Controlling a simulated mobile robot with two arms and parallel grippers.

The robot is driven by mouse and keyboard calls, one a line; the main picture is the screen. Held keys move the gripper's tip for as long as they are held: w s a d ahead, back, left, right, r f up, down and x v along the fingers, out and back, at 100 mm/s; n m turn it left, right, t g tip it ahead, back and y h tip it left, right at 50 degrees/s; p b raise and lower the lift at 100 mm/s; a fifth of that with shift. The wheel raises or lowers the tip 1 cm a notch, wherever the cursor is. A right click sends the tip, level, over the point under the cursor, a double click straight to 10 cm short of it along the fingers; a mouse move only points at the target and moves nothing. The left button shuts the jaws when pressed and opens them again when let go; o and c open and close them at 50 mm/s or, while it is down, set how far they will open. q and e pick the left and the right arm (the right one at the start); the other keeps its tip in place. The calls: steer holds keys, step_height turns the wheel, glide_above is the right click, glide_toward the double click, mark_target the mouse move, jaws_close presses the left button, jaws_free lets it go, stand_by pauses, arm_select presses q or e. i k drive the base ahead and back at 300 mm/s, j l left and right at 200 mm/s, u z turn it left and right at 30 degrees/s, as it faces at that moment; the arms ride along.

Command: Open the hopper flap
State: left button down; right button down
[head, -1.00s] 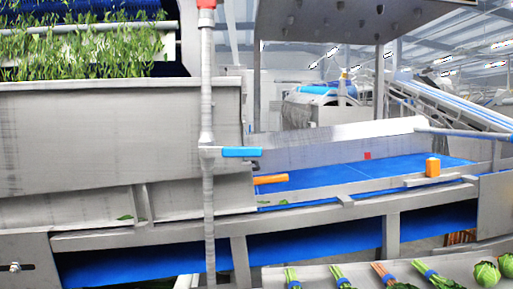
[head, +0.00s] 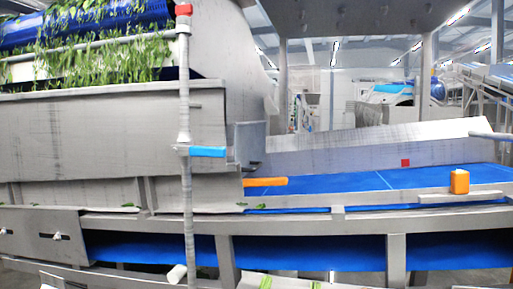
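The grey steel hopper (head: 110,135) fills the left of the head view, with loose green leaves (head: 100,60) on a blue belt above it. An orange handle (head: 265,182) sticks out to the right at the hopper's lower right end, just above the blue conveyor. Neither of my grippers is in view.
A vertical pipe (head: 186,230) with a blue lever (head: 207,152) and red top stands before the hopper. The blue conveyor (head: 345,181) runs right. An orange box (head: 459,181) sits on its near rail. A long sloped panel (head: 375,153) carries a red square (head: 405,163).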

mark_target(249, 137)
steer(key=l, duration=0.5)
steer(key=k+l+u, duration=0.1)
steer(key=l, duration=0.95)
steer(key=k+u, duration=0.05)
